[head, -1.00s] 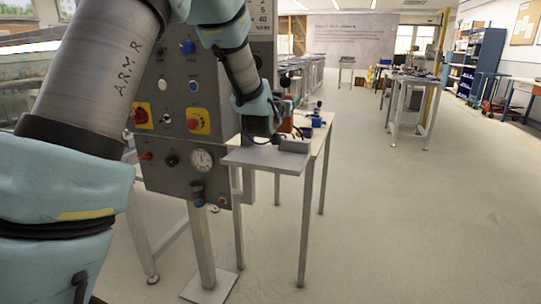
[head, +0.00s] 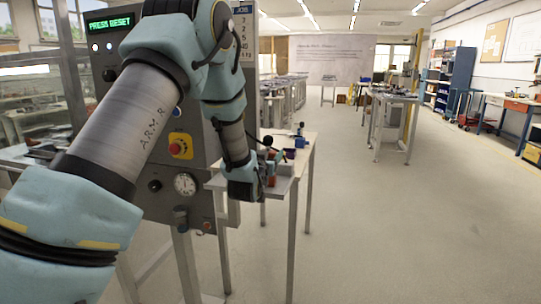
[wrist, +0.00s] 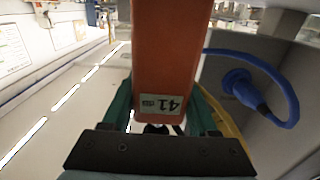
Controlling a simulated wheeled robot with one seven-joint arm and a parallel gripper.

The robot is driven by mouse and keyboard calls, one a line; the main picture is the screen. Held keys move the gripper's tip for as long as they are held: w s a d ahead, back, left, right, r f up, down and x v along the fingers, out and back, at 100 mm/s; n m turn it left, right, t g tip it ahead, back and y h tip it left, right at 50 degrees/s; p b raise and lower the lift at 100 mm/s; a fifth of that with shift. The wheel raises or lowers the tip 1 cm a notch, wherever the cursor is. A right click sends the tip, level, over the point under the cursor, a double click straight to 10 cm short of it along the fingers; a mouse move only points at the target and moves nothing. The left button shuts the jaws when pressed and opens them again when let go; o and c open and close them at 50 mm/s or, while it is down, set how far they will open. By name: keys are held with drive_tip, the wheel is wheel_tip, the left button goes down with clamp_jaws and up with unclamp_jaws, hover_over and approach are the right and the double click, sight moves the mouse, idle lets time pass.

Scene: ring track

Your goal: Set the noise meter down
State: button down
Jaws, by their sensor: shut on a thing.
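The noise meter looks like the orange body with a white label reading "41" in the wrist view (wrist: 165,55). In the head view it is a small orange-red body (head: 271,180) with a dark ball above it. My gripper (head: 254,184) is shut on it, and its green fingers flank the orange body in the wrist view (wrist: 160,105). The gripper and meter are at the small grey shelf (head: 217,183) on the front of the machine. I cannot tell whether the meter's base touches the shelf. My gripper hides part of the meter and shelf.
The grey control panel (head: 150,195) with knobs and a dial stands just left of the shelf. A table (head: 306,150) with small items stands behind. A blue cable (wrist: 272,72) runs close by in the wrist view. Open floor (head: 400,230) lies to the right.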

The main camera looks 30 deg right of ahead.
drive_tip(key=shift+f, duration=0.1)
drive_tip(key=shift+c, duration=0.8)
unclamp_jaws()
drive_tip(key=shift+r, duration=0.25)
drive_tip(key=b+v, duration=0.3)
drive_tip(key=v, duration=0.9)
